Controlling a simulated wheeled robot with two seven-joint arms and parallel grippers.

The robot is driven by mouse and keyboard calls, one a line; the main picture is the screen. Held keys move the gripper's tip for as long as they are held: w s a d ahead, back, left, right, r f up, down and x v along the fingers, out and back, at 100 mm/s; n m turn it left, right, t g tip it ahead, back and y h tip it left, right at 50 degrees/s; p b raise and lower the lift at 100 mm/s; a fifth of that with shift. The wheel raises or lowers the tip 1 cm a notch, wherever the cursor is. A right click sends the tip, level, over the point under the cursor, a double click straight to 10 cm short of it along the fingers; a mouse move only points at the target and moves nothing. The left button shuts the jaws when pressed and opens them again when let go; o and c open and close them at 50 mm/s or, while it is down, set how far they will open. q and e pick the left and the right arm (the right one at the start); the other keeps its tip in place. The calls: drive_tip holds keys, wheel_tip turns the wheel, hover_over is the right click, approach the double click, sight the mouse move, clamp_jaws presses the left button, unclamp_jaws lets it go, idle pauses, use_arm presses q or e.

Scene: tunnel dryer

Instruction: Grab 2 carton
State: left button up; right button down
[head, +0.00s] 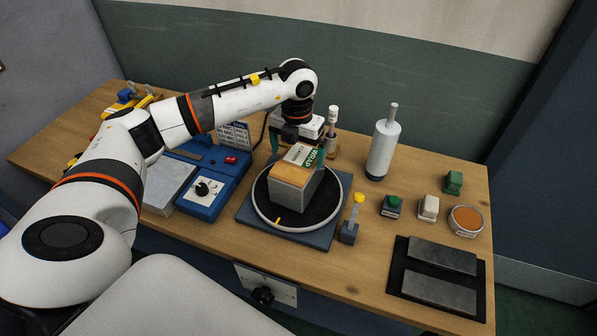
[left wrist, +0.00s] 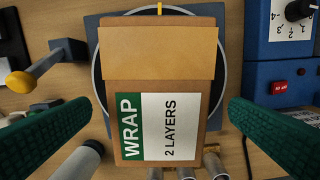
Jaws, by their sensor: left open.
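A carton (head: 290,173) with a brown top and a green and white label stands on the round black turntable (head: 323,210) at the middle of the table. In the left wrist view the carton (left wrist: 158,90) fills the middle, its label reading "WRAP 2 LAYERS". My left gripper (head: 297,148) is above the carton, pointing down. In the left wrist view its green fingers (left wrist: 158,140) are open, one on each side of the carton, with gaps visible between them and it. Only one carton can be made out. My right gripper is not in view.
A blue control box (head: 205,190) with a knob stands left of the turntable. A yellow-topped lever (head: 352,220) stands close on its right. A white cylinder (head: 383,148) stands behind right. Small blocks and a black tray (head: 398,275) lie at the right.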

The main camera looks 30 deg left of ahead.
sight(298, 161)
use_arm(q)
wheel_tip(298, 161, down, 3)
drive_tip(key=shift+f+p, duration=0.2)
drive_tip(key=shift+p, duration=0.7)
drive_tip(key=shift+f, duration=0.35)
drive_tip(key=shift+w+f, duration=0.1)
drive_tip(key=shift+f, duration=0.05)
drive_tip(key=shift+c, duration=0.2)
drive_tip(key=c, duration=1.5)
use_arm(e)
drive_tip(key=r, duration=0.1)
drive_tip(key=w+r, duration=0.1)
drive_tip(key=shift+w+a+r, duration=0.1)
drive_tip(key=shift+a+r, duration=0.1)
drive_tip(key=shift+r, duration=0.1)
